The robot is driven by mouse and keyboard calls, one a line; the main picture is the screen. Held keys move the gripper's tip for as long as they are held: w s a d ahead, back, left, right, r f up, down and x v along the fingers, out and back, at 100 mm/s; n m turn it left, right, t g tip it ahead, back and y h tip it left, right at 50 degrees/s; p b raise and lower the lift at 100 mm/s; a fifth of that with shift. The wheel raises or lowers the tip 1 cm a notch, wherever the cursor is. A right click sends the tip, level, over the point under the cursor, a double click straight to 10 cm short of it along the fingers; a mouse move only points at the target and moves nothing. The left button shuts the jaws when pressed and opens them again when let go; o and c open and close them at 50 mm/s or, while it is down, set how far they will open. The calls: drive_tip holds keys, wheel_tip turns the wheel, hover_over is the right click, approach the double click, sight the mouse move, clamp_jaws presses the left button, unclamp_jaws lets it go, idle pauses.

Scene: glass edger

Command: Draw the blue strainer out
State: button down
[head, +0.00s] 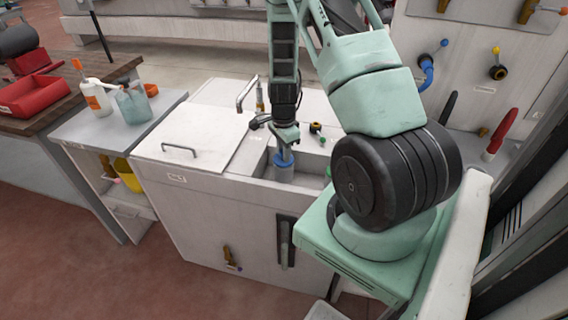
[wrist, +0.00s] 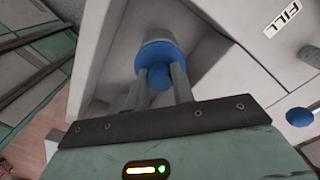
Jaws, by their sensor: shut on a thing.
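The blue strainer (head: 284,160) has a blue top and a grey body below it. It is upright in the open basin (head: 259,158) of the white cabinet, and the head view does not show where its lower end stands. My gripper (head: 284,148) reaches down from above and is shut on the blue knob at its top. In the wrist view the strainer (wrist: 157,52) is at the top middle, its knob between the two fingers of my gripper (wrist: 160,80).
A curved tap (head: 246,93) stands behind the basin. A closed white lid (head: 190,142) with a handle is left of it. A small black and yellow fitting (head: 315,128) sits near the basin's rear edge. A bench with bottles (head: 132,105) stands further left.

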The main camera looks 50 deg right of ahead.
drive_tip(key=shift+r+p, duration=2.95)
drive_tip(key=shift+r, duration=0.75)
wheel_tip(320, 180, up, 4)
drive_tip(key=p, duration=0.3)
